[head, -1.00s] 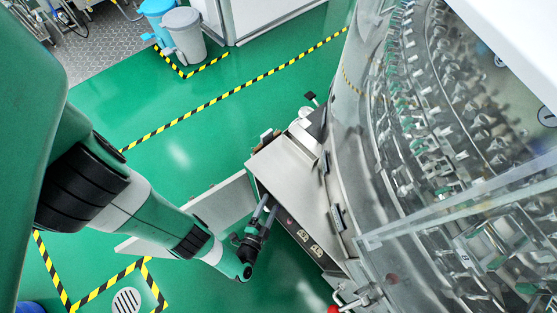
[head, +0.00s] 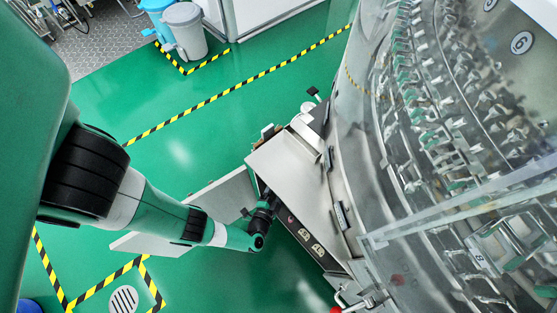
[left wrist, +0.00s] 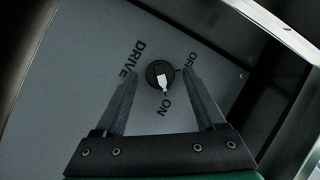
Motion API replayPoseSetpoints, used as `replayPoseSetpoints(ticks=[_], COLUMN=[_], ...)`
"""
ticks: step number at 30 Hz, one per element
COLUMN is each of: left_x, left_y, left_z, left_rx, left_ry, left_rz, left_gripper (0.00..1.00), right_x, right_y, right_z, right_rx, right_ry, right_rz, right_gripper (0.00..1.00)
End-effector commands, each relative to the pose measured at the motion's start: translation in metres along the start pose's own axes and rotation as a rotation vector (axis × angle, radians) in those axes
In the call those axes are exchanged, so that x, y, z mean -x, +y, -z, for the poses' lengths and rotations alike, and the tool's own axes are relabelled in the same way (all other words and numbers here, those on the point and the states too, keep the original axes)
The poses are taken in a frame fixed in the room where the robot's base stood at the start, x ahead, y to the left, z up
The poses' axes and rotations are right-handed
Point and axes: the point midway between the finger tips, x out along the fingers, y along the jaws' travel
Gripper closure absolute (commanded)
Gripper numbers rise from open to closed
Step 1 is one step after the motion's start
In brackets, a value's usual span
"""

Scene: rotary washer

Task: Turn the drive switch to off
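The drive switch (left wrist: 159,76) is a round black knob with a white pointer on a grey panel. Its pointer aims at the ON label (left wrist: 167,107); the OFF label (left wrist: 191,61) sits to its upper right and DRIVE is printed on its left. My left gripper (left wrist: 162,71) is open and empty, with one finger on each side of the knob in the left wrist view. I cannot tell how deep the fingers are relative to it. In the head view my left gripper (head: 269,199) reaches into the open cabinet (head: 292,178), whose top hides the switch and fingertips. My right gripper is not in view.
The cabinet's open door (head: 190,215) lies beneath my left arm. The large washer with a clear cover (head: 375,180) fills the right side. A grey bin (head: 184,32) stands at the back on green floor. Cabinet walls enclose the panel closely.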

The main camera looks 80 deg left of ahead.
Motion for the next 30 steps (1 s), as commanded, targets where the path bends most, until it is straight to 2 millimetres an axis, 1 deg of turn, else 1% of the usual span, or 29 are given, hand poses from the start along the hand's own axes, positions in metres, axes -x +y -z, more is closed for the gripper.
replayPoseSetpoints(ticks=[1, 5, 6, 8, 9, 11, 12, 20, 26, 30], left_x=[0.000, 0.000, 0.000, 0.000, 0.000, 0.000, 0.000, 0.001, 0.001, 0.001], left_y=[0.000, 0.000, 0.000, 0.000, 0.000, 0.000, 0.000, -0.002, -0.005, -0.007], left_z=[0.000, 0.000, 0.000, 0.000, 0.000, 0.000, 0.000, 0.001, 0.001, 0.002], left_rx=[0.000, 0.000, 0.000, 0.000, 0.000, 0.000, 0.000, 0.018, 0.089, 0.172], left_ry=[0.000, 0.000, 0.000, 0.000, 0.000, 0.000, 0.000, -0.002, -0.010, -0.018], left_rz=[0.000, 0.000, 0.000, 0.000, 0.001, 0.001, 0.001, -0.009, -0.047, -0.091], left_gripper=[0.39, 0.62, 0.70, 0.80, 0.88, 0.98, 1.00, 1.00, 1.00, 1.00], right_x=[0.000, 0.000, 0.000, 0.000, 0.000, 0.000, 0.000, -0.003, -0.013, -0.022], right_y=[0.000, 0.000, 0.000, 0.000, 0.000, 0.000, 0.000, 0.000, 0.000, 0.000], right_z=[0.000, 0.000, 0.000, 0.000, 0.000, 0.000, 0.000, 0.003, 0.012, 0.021], right_rx=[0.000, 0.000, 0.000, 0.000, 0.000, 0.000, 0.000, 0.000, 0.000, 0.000], right_ry=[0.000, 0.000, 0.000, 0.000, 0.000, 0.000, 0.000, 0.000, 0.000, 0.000], right_rz=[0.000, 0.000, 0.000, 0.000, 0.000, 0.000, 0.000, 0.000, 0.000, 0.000], right_gripper=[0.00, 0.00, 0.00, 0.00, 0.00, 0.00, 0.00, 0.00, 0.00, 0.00])
